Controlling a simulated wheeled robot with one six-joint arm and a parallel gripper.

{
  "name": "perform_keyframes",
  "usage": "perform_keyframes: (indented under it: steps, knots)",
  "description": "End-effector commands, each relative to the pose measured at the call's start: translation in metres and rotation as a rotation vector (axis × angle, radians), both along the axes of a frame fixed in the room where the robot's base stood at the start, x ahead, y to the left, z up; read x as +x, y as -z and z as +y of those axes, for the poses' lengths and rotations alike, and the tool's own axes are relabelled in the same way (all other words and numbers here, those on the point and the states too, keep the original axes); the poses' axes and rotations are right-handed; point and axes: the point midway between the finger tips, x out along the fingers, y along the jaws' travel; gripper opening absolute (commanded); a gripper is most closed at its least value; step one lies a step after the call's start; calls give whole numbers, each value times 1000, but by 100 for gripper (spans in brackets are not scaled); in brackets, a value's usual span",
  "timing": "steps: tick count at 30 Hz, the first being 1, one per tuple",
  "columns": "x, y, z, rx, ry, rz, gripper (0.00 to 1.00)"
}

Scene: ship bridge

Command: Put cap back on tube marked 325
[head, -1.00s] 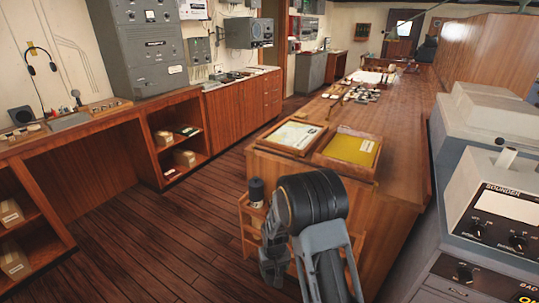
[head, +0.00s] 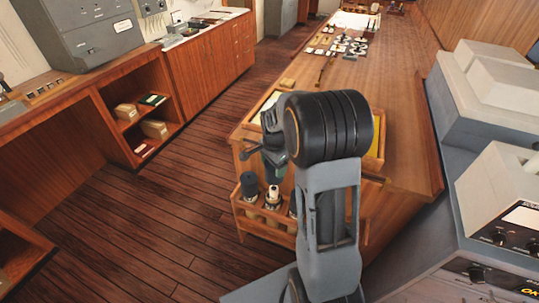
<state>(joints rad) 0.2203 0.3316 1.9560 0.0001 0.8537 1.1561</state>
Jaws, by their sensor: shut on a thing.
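A wooden rack (head: 262,226) on the front end of the long counter holds several tubes upright. The left tube (head: 249,187) has a dark cap. A tube near the middle (head: 272,194) shows a pale, narrow top with no dark cap on it. Another tube (head: 294,205) at the right is partly hidden by my arm. My gripper (head: 273,163) hangs above the rack, shut on a small dark thing that looks like the cap. My wrist hides most of it. The 325 mark is too small to read.
Trays, one with a yellow sheet (head: 376,151), lie on the counter (head: 400,140) behind my arm. Small items (head: 340,45) lie farther back. A grey instrument cabinet (head: 490,120) stands close at the right. The wooden floor (head: 140,220) at the left is clear.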

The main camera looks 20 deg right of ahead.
Motion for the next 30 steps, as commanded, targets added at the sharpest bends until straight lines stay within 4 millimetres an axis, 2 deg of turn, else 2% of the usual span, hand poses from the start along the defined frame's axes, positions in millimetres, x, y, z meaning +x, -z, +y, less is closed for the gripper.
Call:
perform_keyframes:
  steps: [4, 11, 30]
  knots:
    - [-1, -1, -1, 0, 28, 0, 50]
    - [0, 8, 0, 0, 25, 1, 50]
    - [-1, 56, -1, 0, 26, 1, 50]
